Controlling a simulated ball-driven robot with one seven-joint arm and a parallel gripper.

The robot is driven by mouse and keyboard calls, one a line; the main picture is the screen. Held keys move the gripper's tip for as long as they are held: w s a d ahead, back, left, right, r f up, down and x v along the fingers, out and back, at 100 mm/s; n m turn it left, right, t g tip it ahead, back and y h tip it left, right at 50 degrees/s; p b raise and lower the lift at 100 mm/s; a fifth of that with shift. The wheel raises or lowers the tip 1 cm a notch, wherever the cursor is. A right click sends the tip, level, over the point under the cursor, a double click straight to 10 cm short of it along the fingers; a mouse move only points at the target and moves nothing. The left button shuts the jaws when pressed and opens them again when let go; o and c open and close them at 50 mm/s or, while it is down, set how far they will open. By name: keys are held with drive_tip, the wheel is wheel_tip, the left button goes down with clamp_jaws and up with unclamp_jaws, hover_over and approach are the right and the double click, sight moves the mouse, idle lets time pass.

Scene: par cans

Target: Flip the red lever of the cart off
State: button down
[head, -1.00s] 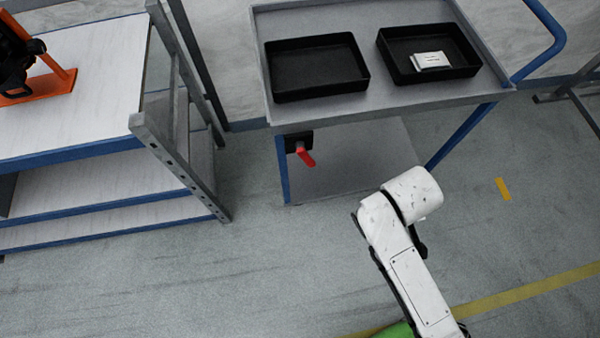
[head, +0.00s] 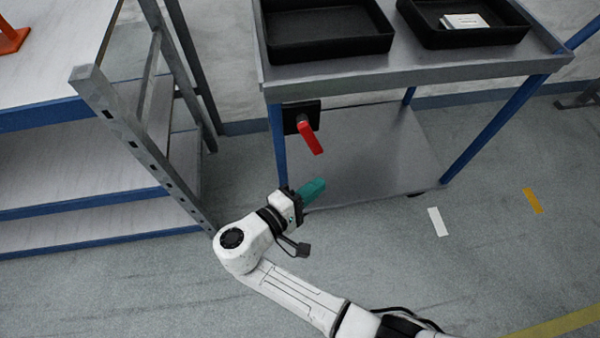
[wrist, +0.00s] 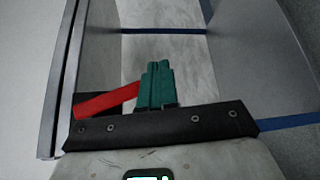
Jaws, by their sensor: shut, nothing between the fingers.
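The cart (head: 420,77) is grey with blue legs. Its red lever (head: 311,139) sits on a black mount (head: 300,115) below the top tray, by the left front leg, and slants down to the right. In the wrist view the lever (wrist: 107,101) lies just left of the teal fingers, partly hidden behind the gripper's dark plate. My gripper (head: 314,188) is shut and empty, below the lever in the head view and apart from it there. The gripper's closed fingers also show in the wrist view (wrist: 157,84); whether they touch the lever I cannot tell.
Two black bins (head: 325,34) (head: 462,35) stand on the cart's top, the right one holding a white box (head: 464,21). A shelf rack with a grey upright (head: 146,150) stands close on the left. The floor (head: 400,260) in front is clear.

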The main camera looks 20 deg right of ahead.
sight(310, 136)
drive_tip(key=w+a+f+n+t+h+b, duration=0.1)
drive_tip(key=a+t, duration=0.5)
drive_tip(key=a, duration=0.6)
drive_tip(key=w+n+b, duration=0.1)
drive_tip(key=n+b, duration=0.1)
drive_tip(key=b, duration=0.1)
drive_tip(key=shift+w+a+f+h+b, duration=0.15)
drive_tip(key=shift+f+h+b, duration=0.15)
drive_tip(key=shift+h+b, duration=0.1)
drive_tip(key=s+d+p+x, duration=0.1)
drive_tip(key=s+x, duration=0.1)
drive_tip(key=x, duration=1.1)
drive_tip(key=shift+s+r, duration=0.2)
drive_tip(key=shift+r, duration=0.2)
drive_tip(key=shift+d, duration=0.2)
